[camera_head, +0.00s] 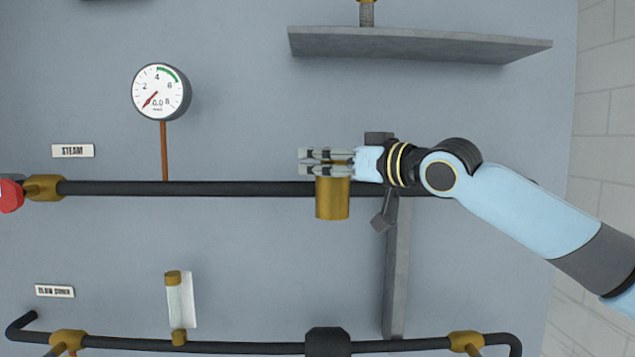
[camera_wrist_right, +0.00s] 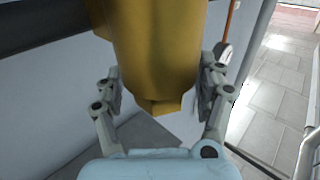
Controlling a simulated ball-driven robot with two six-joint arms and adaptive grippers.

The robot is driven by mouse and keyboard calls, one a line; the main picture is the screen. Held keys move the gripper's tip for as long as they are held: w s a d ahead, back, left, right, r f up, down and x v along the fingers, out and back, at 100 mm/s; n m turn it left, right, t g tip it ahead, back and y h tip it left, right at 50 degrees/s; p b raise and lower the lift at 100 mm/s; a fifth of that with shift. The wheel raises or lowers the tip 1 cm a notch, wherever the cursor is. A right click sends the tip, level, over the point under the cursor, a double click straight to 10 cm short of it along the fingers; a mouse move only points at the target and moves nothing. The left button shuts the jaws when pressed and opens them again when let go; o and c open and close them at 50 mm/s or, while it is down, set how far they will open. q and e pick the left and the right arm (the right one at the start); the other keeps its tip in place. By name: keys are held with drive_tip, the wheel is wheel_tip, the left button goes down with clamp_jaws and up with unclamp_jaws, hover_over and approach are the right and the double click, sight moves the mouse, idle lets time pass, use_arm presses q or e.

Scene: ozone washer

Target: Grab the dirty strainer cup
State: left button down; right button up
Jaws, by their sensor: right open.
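The strainer cup (camera_head: 332,200) is a brass cylinder hanging below the black steam pipe in the head view. It also shows large in the right wrist view (camera_wrist_right: 155,45), with a small boss at its lower end. My right gripper (camera_head: 305,161) reaches in from the right at the height of the cup's top and hides part of it. In the right wrist view the two fingers of my right gripper (camera_wrist_right: 162,90) are apart, one on each side of the cup. I cannot tell whether they touch it. No dirt shows on the cup. My left gripper is not in view.
The black pipe (camera_head: 200,188) runs along the wall, with a gauge (camera_head: 161,91) above it and a red handle (camera_head: 10,195) at the left. A grey shelf (camera_head: 420,45) is above. A lower pipe (camera_head: 230,347) carries a sight glass (camera_head: 180,305). A grey post (camera_head: 397,270) stands nearby.

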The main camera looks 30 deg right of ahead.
drive_tip(key=shift+s+d+r, duration=0.2)
drive_tip(key=shift+s+r, duration=0.15)
drive_tip(key=shift+s, duration=0.4)
drive_tip(key=shift+c, duration=0.2)
drive_tip(key=shift+w+f, duration=0.1)
drive_tip(key=c, duration=0.5)
drive_tip(key=shift+w, duration=0.2)
drive_tip(key=shift+c, duration=0.8)
drive_tip(key=shift+s, duration=0.15)
drive_tip(key=c, duration=0.5)
drive_tip(key=shift+c, duration=0.9)
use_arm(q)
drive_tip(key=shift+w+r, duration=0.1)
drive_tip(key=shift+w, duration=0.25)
use_arm(e)
drive_tip(key=shift+c, duration=0.2)
